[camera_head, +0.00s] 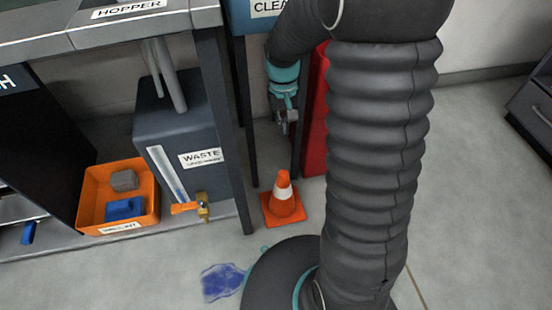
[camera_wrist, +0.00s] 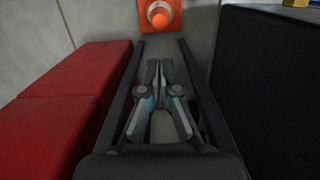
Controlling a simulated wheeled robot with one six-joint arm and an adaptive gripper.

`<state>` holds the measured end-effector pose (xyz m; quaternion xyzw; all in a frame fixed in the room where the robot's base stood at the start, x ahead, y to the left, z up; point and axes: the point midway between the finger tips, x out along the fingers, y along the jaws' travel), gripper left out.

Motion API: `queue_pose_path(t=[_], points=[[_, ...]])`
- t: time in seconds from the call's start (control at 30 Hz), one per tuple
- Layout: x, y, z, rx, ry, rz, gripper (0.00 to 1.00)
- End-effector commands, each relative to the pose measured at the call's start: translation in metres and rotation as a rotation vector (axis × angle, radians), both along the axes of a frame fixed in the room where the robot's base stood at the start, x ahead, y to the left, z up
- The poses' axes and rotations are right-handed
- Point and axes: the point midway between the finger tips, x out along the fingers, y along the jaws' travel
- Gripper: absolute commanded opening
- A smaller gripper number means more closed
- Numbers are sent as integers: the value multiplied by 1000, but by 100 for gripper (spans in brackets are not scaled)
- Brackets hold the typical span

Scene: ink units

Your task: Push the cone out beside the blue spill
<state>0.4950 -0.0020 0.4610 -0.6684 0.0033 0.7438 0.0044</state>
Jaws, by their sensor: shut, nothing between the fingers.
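The orange cone (camera_head: 282,199) with a white band stands upright on the floor beside a dark table leg. Its square base and top also show at the upper edge of the wrist view (camera_wrist: 159,15). The blue spill (camera_head: 222,282) lies on the floor in front of the cone and to its left, partly beside my round dark base. My gripper (camera_head: 284,122) hangs behind the cone, between the table legs and the red cabinet. In the wrist view my gripper (camera_wrist: 160,66) is shut and empty, pointing toward the cone with a gap between them.
A red cabinet (camera_head: 316,130) stands close beside my gripper. The grey waste tank (camera_head: 185,140) with a brass tap (camera_head: 203,207) is left of the cone. An orange bin (camera_head: 88,205) holds a blue and a grey block. Open floor lies in front of the cone.

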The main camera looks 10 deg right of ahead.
Motion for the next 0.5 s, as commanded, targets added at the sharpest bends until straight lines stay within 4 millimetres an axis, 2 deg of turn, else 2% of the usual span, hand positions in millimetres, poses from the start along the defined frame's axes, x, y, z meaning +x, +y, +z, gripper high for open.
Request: queue_pose_path(t=[0.03, 0.3, 0.5], points=[[10, 0, -19, 0, 20, -1, 0], [58, -1, -90, 0, 85, -6, 0], [83, -1, -138, 1, 121, -9, 0]])
